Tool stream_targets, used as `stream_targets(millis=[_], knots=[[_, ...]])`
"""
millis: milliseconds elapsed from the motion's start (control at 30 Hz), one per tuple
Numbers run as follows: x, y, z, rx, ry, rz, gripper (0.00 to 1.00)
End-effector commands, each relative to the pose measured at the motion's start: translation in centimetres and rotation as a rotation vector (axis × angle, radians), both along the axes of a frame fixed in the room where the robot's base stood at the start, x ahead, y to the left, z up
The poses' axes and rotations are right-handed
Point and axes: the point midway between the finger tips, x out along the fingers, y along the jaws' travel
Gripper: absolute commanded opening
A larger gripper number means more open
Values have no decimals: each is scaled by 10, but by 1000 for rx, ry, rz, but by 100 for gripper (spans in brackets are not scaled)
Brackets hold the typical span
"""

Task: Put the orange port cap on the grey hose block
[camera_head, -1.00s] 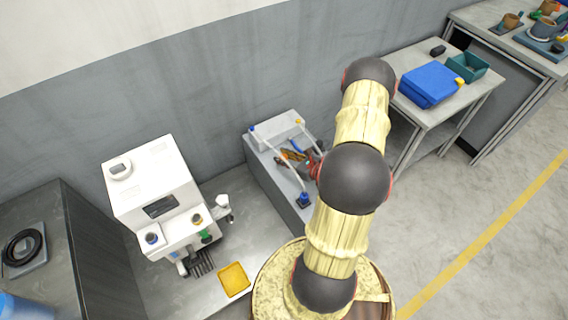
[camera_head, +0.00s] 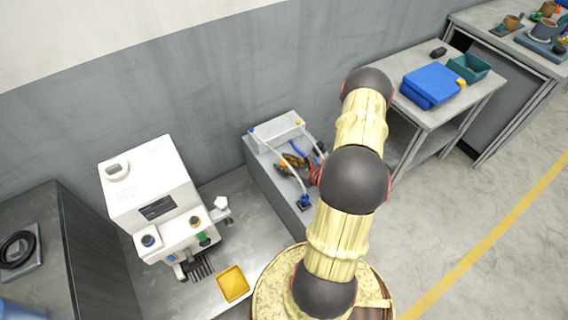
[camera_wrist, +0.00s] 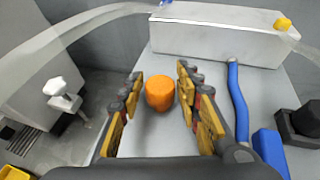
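The orange port cap (camera_wrist: 160,93) stands on the grey bench top, between the spread fingers of my gripper (camera_wrist: 159,100) in the wrist view. Gaps show between the cap and both fingers, so the gripper is open and holds nothing. A long pale grey block (camera_wrist: 225,40), which looks like the grey hose block, lies beyond the cap at the back of the bench. It has a blue fitting at its left end and a yellow one at its right. In the head view this block (camera_head: 275,131) is behind my gripper (camera_head: 294,165), which is partly hidden by my arm.
A clear hose and a blue hose (camera_wrist: 236,95) run close around the gripper. A blue piece and a dark fitting (camera_wrist: 302,122) stand at right. A white machine (camera_head: 155,195) and a yellow tray (camera_head: 233,283) are left of the bench.

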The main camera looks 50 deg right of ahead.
Motion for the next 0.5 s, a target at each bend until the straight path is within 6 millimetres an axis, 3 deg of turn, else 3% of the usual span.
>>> stream_targets(millis=[100,500], knots=[[0,0,0,0,0,0,43],[-2,0,5,1,0,-1,43]])
